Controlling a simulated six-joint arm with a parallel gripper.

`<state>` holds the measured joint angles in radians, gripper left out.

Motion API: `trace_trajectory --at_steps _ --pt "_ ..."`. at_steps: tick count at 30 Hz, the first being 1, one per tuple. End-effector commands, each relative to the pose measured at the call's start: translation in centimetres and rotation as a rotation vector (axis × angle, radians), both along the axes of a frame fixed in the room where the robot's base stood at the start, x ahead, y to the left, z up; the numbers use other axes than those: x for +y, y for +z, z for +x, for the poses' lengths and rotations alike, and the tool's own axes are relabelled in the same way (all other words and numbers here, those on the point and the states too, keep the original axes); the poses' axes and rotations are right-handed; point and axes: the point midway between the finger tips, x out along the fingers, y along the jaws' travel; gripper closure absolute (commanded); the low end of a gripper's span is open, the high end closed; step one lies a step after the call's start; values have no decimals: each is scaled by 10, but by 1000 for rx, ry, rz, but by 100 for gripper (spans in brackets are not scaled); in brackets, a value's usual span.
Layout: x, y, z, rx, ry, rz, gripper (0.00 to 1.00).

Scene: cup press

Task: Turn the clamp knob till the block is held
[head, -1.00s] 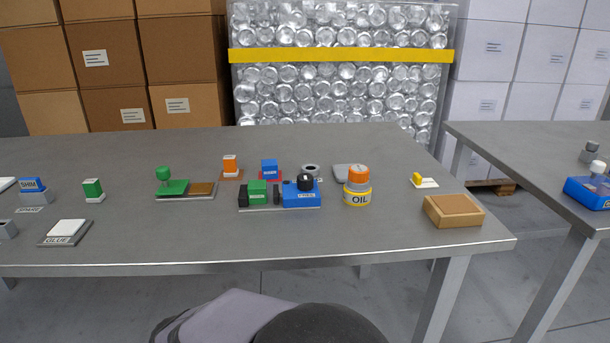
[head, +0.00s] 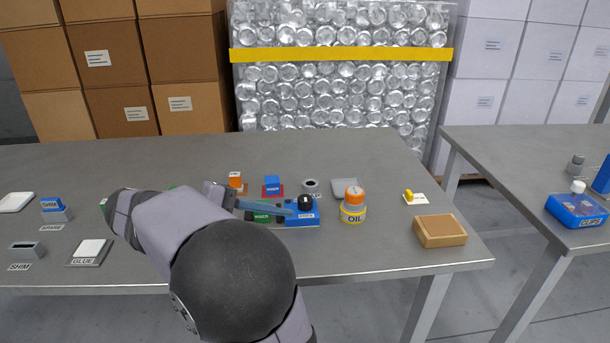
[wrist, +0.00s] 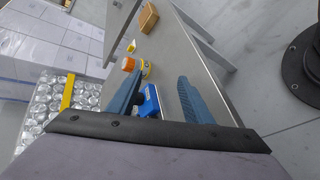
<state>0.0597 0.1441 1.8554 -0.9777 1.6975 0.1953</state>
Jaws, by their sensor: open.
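The clamp's blue body (head: 302,219) stands on the table, with the black knob (head: 306,201) on its top. The green block (head: 262,217) sits on the clamp's left side, partly hidden behind my gripper. My gripper (head: 290,210) reaches in from the left with its blue fingers pointing right, in front of the clamp in this view and left of the knob. In the wrist view the two fingers (wrist: 160,76) are spread apart with nothing held, and the blue body (wrist: 149,102) shows between them. Whether the block is tight in the clamp cannot be seen.
An oil jar (head: 353,208) with an orange cap stands just right of the clamp. A blue block on a red base (head: 272,186) and a grey ring (head: 311,186) are behind it. A brown box (head: 439,231) is at the front right corner. My arm hides the left-middle table.

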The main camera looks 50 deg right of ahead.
Motion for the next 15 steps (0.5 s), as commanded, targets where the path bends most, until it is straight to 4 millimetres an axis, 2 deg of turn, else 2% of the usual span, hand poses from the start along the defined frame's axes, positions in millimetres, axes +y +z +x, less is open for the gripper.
trace_trajectory --at_steps 1,5,9,15 --pt "-8 19 12 87 32 30 54" --pt "-28 25 38 300 128 114 54" --pt "-50 24 60 528 229 215 54" --pt "-77 11 78 799 350 350 54"
